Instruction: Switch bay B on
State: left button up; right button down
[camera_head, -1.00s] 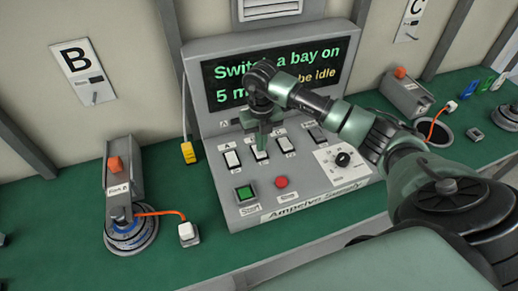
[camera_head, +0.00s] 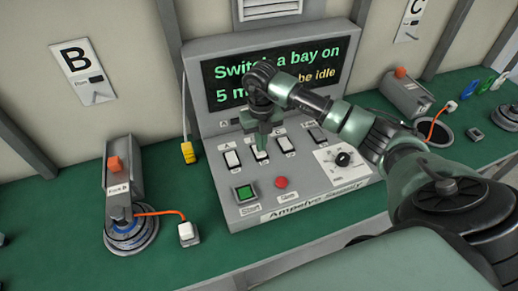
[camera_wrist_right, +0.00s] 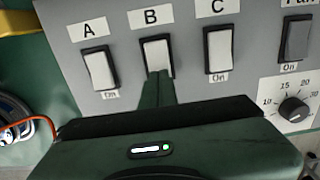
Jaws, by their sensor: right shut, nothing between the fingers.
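The bay B switch (camera_wrist_right: 157,55) is a white rocker in a black frame under the label B (camera_wrist_right: 151,16). In the head view it is the second rocker (camera_head: 259,155) on the grey panel. My right gripper (camera_wrist_right: 158,79) is shut and empty, with its green fingertips at the lower end of this rocker. They hide that end and the "On" label below it. I cannot tell whether they touch the rocker. In the head view my right gripper (camera_head: 263,141) points down just above the rocker. My left gripper is not in view.
Rocker A (camera_wrist_right: 100,69) and rocker C (camera_wrist_right: 219,50) flank B closely. A darker fan rocker (camera_wrist_right: 296,38) and a dial (camera_wrist_right: 293,109) are to the right. A green start button (camera_head: 244,193) and a red button (camera_head: 281,182) sit lower. The screen (camera_head: 280,75) stands behind.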

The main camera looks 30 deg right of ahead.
jog(key=shift+f+b, duration=0.65)
jog(key=shift+f, duration=0.25)
dwell(0.3)
jog(key=shift+r+p, duration=2.45)
jog(key=shift+r, duration=1.1)
jog(key=shift+f, duration=0.1)
